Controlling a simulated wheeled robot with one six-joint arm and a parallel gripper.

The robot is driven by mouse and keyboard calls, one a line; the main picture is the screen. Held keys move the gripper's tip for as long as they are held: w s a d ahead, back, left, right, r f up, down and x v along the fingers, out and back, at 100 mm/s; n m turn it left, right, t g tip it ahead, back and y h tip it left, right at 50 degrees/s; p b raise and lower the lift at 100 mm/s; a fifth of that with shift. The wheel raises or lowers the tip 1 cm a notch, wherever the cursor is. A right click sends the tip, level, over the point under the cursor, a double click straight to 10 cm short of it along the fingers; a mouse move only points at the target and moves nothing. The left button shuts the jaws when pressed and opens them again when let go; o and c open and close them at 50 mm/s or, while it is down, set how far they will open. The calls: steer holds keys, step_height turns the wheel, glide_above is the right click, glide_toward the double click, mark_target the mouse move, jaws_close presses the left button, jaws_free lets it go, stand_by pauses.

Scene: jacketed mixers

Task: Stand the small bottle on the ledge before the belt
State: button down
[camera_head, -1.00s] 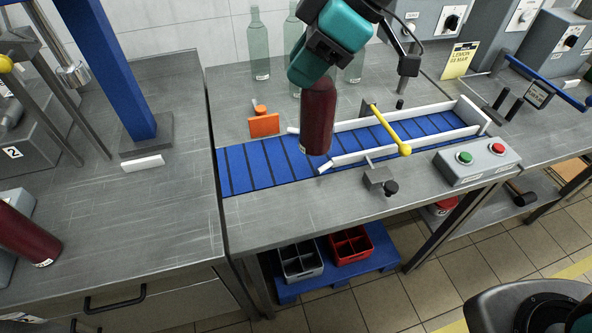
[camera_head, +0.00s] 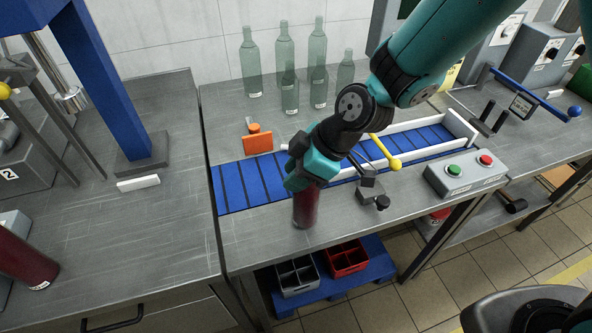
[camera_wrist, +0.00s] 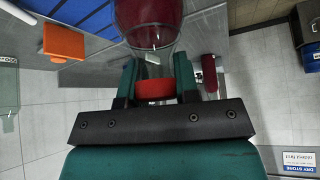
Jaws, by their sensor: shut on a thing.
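The small bottle (camera_head: 306,208) is dark red and upright, below my gripper (camera_head: 303,186). My gripper is shut on its neck. In the wrist view the bottle (camera_wrist: 150,22) has a clear shoulder and a red top between the two fingers (camera_wrist: 156,88). The bottle is over the grey ledge (camera_head: 265,228) in front of the blue belt (camera_head: 238,186), near the bench's front edge. Its base is at or just above the ledge; I cannot tell whether it touches. My wrist hides part of the belt.
A yellow-knobbed lever (camera_head: 394,163) and a dark clamp (camera_head: 375,192) stand right of the bottle. A button box (camera_head: 466,172) is farther right. An orange plate (camera_head: 258,144) and several green glass bottles (camera_head: 284,50) stand behind the belt. Another dark red bottle (camera_head: 25,262) is at far left.

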steer(key=shift+f, duration=0.15)
steer(key=c, duration=0.8)
jaws_free()
steer(key=shift+c, duration=0.2)
steer(key=shift+r, duration=0.3)
steer(key=b+v, duration=0.2)
steer(key=v, duration=1)
steer(key=s+d+r+m+h, duration=0.1)
steer(key=s+d+r+m, duration=0.2)
steer(key=s+m, duration=0.2)
steer(key=s+d+r+m+h, duration=0.1)
steer(key=s+d+r+m, duration=0.2)
steer(key=s, duration=0.7)
steer(key=shift+d+m+h, duration=0.3)
steer(key=shift+d+m, duration=0.1)
steer(key=shift+m, duration=0.7)
